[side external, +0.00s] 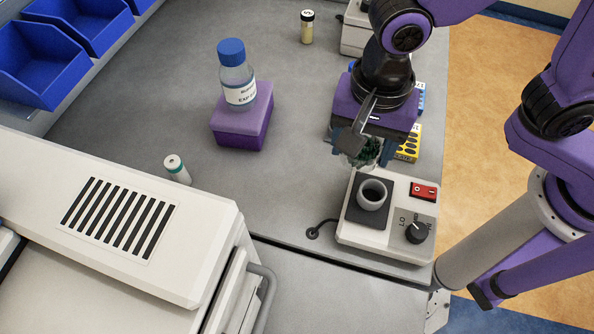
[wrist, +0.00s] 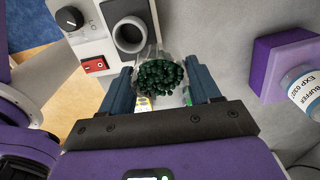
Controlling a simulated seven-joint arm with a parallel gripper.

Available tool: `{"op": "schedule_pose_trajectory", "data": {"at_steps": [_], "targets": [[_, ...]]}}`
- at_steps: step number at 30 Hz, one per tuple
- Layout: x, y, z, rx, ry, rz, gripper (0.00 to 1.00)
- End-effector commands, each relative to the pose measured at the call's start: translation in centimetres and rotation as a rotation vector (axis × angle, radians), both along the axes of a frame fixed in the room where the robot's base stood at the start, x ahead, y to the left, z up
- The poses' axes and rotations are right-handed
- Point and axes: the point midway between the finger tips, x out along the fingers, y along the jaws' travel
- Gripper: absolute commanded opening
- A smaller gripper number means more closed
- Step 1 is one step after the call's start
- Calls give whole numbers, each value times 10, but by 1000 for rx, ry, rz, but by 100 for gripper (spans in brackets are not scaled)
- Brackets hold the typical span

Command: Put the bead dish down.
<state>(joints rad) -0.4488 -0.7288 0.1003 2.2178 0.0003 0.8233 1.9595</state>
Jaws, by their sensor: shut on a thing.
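The bead dish (wrist: 160,76) is a small clear vessel full of dark green beads. My gripper (wrist: 160,84) is shut on it, with one blue finger on each side. In the side external view the dish (side external: 363,152) shows below my gripper (side external: 362,145), partly hidden by it. The dish is just behind the white device (side external: 345,234) with the grey round cup (side external: 372,194). I cannot tell how far it is above the table.
The device has a red switch (side external: 424,191) and a black knob (side external: 417,231). A yellow rack (side external: 408,143) stands close behind the gripper. A blue-capped bottle (side external: 238,76) stands on a purple block (side external: 241,125). Grey table (side external: 290,150) is clear between block and gripper.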

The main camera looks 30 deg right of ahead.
Motion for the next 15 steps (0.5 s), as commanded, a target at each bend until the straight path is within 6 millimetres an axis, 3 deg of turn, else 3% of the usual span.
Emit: {"op": "schedule_pose_trajectory", "data": {"at_steps": [8, 15], "targets": [[28, 37, -21, -1, 0, -3, 31], [43, 58, -54, -3, 1, -2, 31]]}}
